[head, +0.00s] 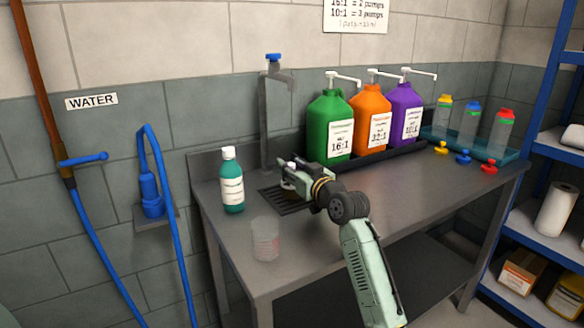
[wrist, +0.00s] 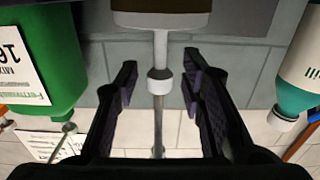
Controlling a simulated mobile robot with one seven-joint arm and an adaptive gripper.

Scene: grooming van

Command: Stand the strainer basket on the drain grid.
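The drain grid (head: 272,202) is a dark slotted panel in the grey counter below the tap. In the upside-down wrist view, what looks like the strainer basket (wrist: 160,19) is cut off by the picture edge, with a pale stem and white knob (wrist: 159,86). It looks upright. My gripper (head: 293,172) is low over the grid area. In the wrist view my gripper (wrist: 159,78) is open, its fingers on either side of the stem and knob with gaps showing. In the head view the gripper hides most of the basket; I cannot tell whether it touches the grid.
A teal bottle (head: 231,182) stands left of the grid and a clear cup (head: 265,240) near the front edge. The tap (head: 264,120) rises behind. Green (head: 330,122), orange (head: 369,115) and purple (head: 404,112) pump jugs stand to the right. The front right counter is clear.

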